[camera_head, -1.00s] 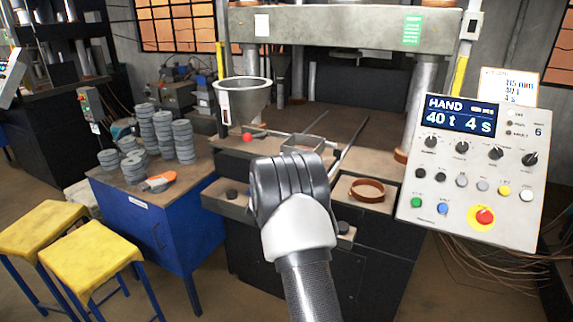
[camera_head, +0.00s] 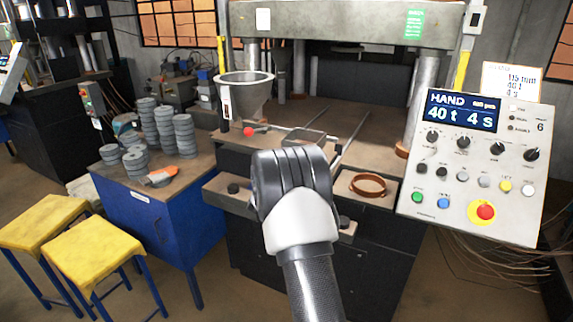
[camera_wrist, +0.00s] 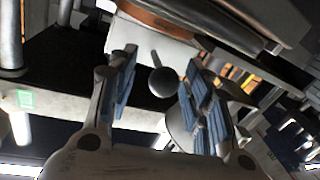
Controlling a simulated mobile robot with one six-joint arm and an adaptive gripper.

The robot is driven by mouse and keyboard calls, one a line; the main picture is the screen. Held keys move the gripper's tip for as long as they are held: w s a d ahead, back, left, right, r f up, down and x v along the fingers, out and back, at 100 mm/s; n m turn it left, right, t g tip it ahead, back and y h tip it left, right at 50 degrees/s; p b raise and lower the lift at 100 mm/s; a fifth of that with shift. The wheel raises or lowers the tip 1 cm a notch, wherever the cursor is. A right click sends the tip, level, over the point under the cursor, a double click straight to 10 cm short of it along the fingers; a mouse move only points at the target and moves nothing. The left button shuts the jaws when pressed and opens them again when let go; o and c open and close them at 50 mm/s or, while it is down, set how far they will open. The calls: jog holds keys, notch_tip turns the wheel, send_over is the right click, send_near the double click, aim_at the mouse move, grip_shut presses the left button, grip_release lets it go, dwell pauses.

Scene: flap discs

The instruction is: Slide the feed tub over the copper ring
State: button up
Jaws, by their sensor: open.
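What seems to be the feed tub, a grey open frame (camera_head: 304,138), lies on rails on the press table, partly behind my gripper. The copper ring (camera_head: 368,185) lies to its right and nearer, on the front surface, with the tub clear of it. My gripper (camera_head: 290,165) is in front of the tub and left of the ring; the head view hides its fingers. In the wrist view my gripper (camera_wrist: 160,90) is open. A dark round knob (camera_wrist: 163,83) on a thin rod shows between the fingers; contact is unclear.
A grey hopper (camera_head: 245,98) and a red ball (camera_head: 249,131) stand left of the tub. Dark knobs, one of them (camera_head: 233,188), sit along the front. A control panel (camera_head: 474,165) stands right. Stacked grey discs (camera_head: 163,130) stand on a blue bench.

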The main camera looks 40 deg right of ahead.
jog(key=v, duration=1.1)
jog(key=shift+s+a, duration=0.25)
